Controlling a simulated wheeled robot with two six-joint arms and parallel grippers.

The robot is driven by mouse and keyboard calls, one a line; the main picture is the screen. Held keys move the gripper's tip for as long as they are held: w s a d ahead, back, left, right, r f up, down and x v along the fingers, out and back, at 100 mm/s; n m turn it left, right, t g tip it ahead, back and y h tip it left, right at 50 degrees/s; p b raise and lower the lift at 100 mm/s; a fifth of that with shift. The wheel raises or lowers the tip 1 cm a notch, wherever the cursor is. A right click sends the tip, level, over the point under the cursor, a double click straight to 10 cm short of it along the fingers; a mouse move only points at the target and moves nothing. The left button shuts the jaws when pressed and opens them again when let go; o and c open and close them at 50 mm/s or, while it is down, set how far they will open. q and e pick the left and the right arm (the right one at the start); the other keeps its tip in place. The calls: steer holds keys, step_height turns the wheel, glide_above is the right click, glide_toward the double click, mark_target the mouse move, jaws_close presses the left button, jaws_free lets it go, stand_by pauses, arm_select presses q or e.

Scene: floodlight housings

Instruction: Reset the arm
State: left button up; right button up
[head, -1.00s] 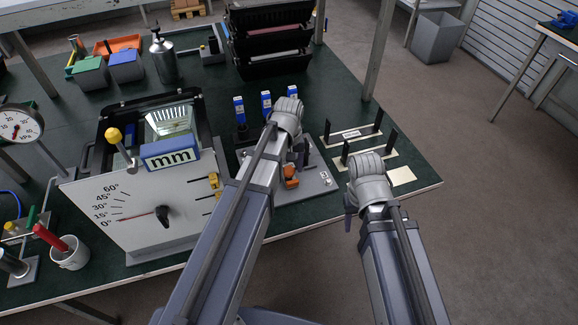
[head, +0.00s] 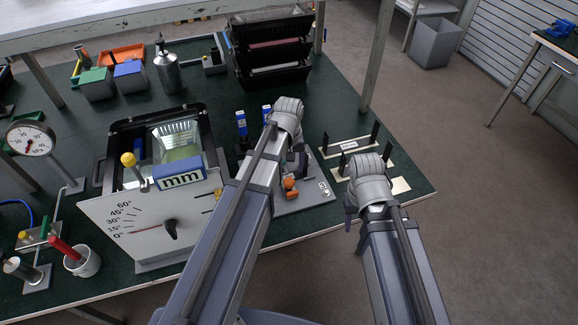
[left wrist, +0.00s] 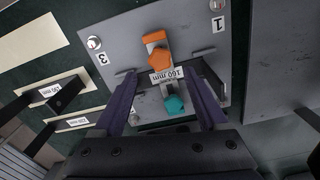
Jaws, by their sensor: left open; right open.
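My left gripper (head: 298,160) is over the grey fixture plate (head: 312,192) on the green bench. In the left wrist view its two fingers (left wrist: 163,95) are apart, with an orange knob (left wrist: 159,60), a "160 mm" label and a teal knob (left wrist: 175,105) seen between and beyond them. Nothing is held. I cannot tell how high the fingers are above the plate. My right gripper (head: 352,208) hangs at the bench's front right edge, partly hidden by its own wrist; nothing shows in it.
A floodlight housing (head: 112,150) stands behind a white angle-scale board (head: 150,240). Blue-topped posts (head: 241,122) stand behind the left gripper. A rack with black uprights (head: 374,132) stands close behind the right wrist. Black tiered bins (head: 270,55) are at the back.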

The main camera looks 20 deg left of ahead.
arm_select(q)
steer(key=shift+r+p, duration=0.45)
steer(key=shift+r, duration=0.45)
arm_select(e)
steer(key=shift+r, duration=0.8)
